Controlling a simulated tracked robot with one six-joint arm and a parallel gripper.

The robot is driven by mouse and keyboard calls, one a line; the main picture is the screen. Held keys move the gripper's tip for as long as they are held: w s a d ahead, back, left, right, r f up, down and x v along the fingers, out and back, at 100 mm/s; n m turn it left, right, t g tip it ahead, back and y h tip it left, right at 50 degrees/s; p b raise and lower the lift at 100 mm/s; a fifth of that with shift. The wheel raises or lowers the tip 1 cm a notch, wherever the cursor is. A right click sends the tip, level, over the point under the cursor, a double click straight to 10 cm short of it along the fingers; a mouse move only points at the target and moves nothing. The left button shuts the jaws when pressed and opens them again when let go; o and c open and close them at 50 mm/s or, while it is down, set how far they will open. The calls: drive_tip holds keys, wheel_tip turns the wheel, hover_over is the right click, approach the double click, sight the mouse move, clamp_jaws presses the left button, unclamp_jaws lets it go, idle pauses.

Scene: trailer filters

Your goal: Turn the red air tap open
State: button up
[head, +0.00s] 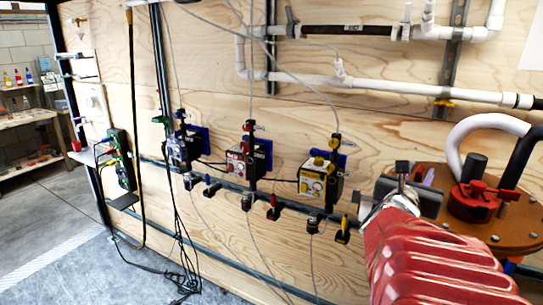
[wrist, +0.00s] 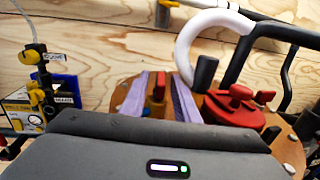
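My gripper (head: 414,174) is in front of the right part of the wall, beside the brown round lid. In the wrist view its two purple finger pads stand apart, so my gripper (wrist: 160,80) is open. A small red part of the lid shows between the pads, behind them; I cannot tell whether it touches. A small red tap (head: 273,211) hangs on the rail at mid-wall, left of my gripper and apart from it. A larger red fitting with a handle (head: 478,198) sits on the lid and shows in the wrist view (wrist: 238,103). I cannot tell which is the air tap.
The brown lid (head: 425,228) carries white and black hoses. Blue, red and yellow boxes (head: 320,181) hang on the plywood wall, with other small taps below. White pipes (head: 390,88) run above. Cables hang at left. The floor (head: 50,255) at lower left is mostly clear.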

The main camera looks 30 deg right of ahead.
sight(418, 178)
drive_tip(key=shift+v, duration=1.7)
